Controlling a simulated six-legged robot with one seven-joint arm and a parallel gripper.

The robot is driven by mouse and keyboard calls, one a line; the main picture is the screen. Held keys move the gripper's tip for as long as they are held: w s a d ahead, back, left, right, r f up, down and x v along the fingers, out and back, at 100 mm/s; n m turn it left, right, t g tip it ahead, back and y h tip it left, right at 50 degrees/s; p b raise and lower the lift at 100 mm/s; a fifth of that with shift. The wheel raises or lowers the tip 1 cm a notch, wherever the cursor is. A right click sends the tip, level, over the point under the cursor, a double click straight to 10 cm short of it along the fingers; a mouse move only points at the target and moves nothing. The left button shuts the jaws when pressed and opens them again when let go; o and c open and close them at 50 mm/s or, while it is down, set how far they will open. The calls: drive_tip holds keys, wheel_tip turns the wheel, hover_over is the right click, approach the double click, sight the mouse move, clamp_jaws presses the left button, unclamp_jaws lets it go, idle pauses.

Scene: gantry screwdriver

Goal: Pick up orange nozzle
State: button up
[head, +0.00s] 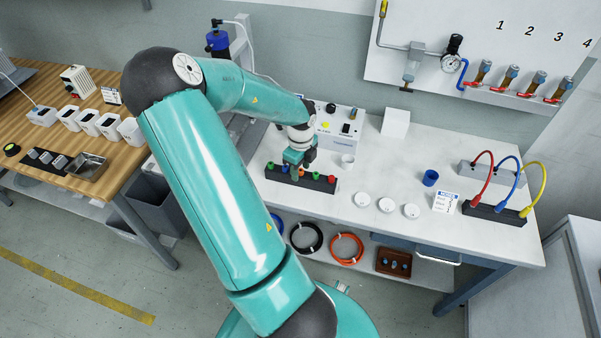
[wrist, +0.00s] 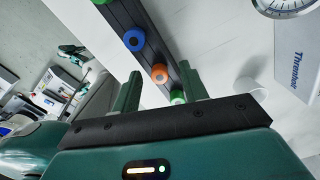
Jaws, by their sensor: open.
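The orange nozzle (wrist: 159,73) sits in a long black rack (wrist: 121,18) in the wrist view, between a blue nozzle (wrist: 134,40) and a green nozzle (wrist: 177,97). My gripper (wrist: 160,76) is open, and its two green fingers appear on either side of the orange nozzle. I cannot tell how far the fingertips are from it. Nothing is held. In the head view the black rack (head: 322,184) lies on the white bench, with my gripper (head: 294,172) just over it and partly hiding the nozzles.
A labelled white box (head: 340,125) and a white cup (head: 347,161) stand behind the rack. White round dishes (head: 387,205) and a blue cup (head: 430,177) are to the right. A black block with coloured cables (head: 495,213) is at the far right. The bench front is clear.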

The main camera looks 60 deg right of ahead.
clamp_jaws()
drive_tip(key=shift+r, duration=0.25)
